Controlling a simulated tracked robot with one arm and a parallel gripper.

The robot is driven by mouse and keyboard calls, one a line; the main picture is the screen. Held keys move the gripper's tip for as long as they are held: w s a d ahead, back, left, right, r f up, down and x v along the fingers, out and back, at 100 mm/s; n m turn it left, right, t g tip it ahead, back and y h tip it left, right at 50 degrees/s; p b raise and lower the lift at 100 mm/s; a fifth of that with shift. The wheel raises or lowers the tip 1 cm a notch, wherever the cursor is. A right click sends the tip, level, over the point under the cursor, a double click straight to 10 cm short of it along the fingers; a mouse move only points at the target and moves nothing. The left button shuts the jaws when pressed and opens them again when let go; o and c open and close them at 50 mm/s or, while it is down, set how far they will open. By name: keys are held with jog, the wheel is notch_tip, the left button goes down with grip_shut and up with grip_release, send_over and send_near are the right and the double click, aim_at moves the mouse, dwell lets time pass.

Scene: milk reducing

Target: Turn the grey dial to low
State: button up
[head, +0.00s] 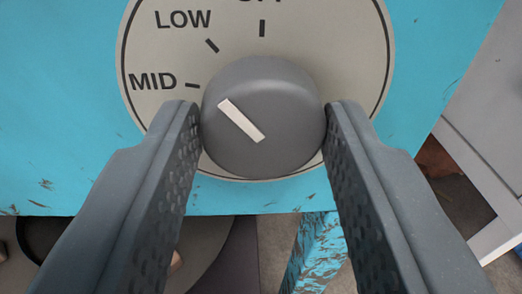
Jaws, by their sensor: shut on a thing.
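The grey dial (285,135) sits on a round beige faceplate (340,60) in the head view. A white pointer strip (242,121) on its face slants to the upper left. The strip runs parallel to the tick beside the LOW label (183,20); the MID tick is closer to level. My gripper (264,112) is shut on the dial, one finger against its left side and one against its right. The top label is cut off by the picture's edge.
The faceplate is on a worn turquoise panel (60,110). Below it are a turquoise leg (316,250) and a dark round thing (42,235) at the lower left. A grey-white piece of furniture (485,125) stands at the right.

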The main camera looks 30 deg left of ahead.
jog(key=shift+w+d+r, duration=0.1)
jog(key=shift+w+r, duration=0.05)
jog(key=shift+r, duration=0.2)
jog(key=o, duration=1)
jog(key=shift+f, duration=0.2)
jog(key=p+v, duration=0.2)
jog(key=v, duration=1.1)
jog(key=shift+s+d, duration=0.15)
jog(key=shift+s, duration=0.25)
jog(key=shift+f, duration=0.1)
